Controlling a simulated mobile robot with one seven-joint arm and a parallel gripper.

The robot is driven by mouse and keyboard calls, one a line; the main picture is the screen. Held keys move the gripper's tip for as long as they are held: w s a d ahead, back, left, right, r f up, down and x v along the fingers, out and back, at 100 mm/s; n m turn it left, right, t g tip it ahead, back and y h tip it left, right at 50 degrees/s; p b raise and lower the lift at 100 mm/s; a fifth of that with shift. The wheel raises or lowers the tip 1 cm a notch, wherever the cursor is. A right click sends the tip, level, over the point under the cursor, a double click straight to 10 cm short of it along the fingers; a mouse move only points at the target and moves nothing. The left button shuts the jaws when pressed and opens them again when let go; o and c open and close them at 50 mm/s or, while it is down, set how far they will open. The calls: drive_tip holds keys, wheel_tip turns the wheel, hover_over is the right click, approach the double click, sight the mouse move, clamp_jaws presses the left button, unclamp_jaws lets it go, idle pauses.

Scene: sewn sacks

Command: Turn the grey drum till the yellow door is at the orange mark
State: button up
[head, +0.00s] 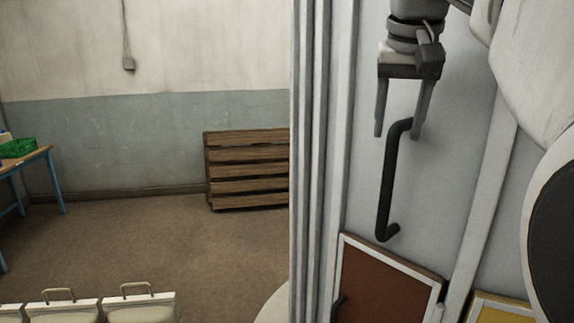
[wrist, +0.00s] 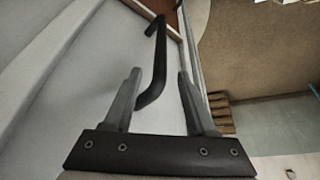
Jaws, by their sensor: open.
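The grey drum (head: 455,140) fills the right of the head view as a tall grey surface with ribs. A black bar handle (head: 388,185) is fixed to it; it also shows in the wrist view (wrist: 155,62). A yellow door (head: 502,308) shows partly at the bottom right edge of the head view. My gripper (head: 398,134) is open, pointing down, with its fingers at the upper end of the handle. In the wrist view the handle's near end lies between the fingers (wrist: 160,73), with gaps visible. I see no orange mark.
A red-brown door (head: 388,285) with a white frame sits below the handle. To the left are open floor (head: 140,240), a wooden slatted crate (head: 248,170), a blue-legged table (head: 40,155) with a green bin (head: 17,148), and white sacks with handles (head: 140,308).

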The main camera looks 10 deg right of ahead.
sight(392, 149)
drive_tip(key=b+x, duration=0.1)
drive_tip(key=x, duration=0.7)
drive_tip(key=shift+f, duration=0.15)
clamp_jaws()
idle(1.1)
